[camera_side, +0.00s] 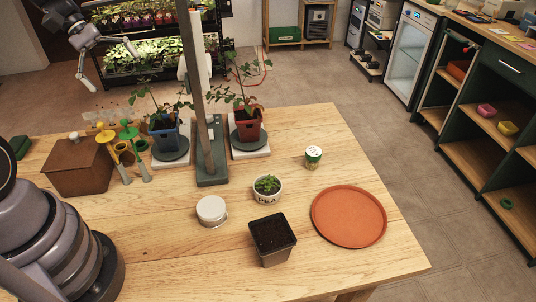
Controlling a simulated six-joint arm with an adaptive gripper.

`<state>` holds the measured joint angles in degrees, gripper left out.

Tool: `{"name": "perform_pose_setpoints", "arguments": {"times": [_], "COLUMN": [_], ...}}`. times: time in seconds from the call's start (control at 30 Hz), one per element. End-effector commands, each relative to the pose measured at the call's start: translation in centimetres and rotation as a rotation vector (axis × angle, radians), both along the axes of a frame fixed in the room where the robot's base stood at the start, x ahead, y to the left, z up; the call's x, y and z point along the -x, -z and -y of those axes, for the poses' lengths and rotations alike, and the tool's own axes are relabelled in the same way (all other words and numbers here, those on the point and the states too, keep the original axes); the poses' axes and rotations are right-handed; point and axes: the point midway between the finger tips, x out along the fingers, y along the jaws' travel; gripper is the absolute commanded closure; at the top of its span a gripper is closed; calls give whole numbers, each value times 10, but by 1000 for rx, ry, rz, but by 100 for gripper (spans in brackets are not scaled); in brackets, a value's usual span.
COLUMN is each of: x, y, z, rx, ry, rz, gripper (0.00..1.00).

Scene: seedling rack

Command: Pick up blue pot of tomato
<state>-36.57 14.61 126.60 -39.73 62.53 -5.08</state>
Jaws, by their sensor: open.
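The blue pot (164,137) holds a leafy green tomato plant (152,98). It stands upright on a dark round plate over a white base, left of the grey post. My gripper (104,62) is at the upper left, raised well above the table and apart from the blue pot. Its fingers are spread, with nothing between them.
A grey post (203,110) rises just right of the blue pot. Beyond it stands a red pot (250,124) with a similar plant. Small hand tools (124,155) and a brown box (78,167) are at the left. A terracotta saucer (348,215) lies at right.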

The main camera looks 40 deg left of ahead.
Motion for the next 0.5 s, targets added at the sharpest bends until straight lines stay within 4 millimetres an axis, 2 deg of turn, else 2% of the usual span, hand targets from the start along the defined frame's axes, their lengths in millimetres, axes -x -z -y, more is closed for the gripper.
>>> {"name": "perform_pose_setpoints", "arguments": {"times": [0.03, 0.13, 0.3, 0.4, 0.5], "x": [-8, -21, -25, -22, -19], "y": [20, 54, 115, 139, 155], "z": [-19, -54, -109, -129, -141], "rx": [92, 264, 517, 613, 668], "ry": [-115, -333, -665, -790, -868], "rz": [-48, -109, -174, -188, -195], "gripper": [0, 0, 0, 0, 0]}}
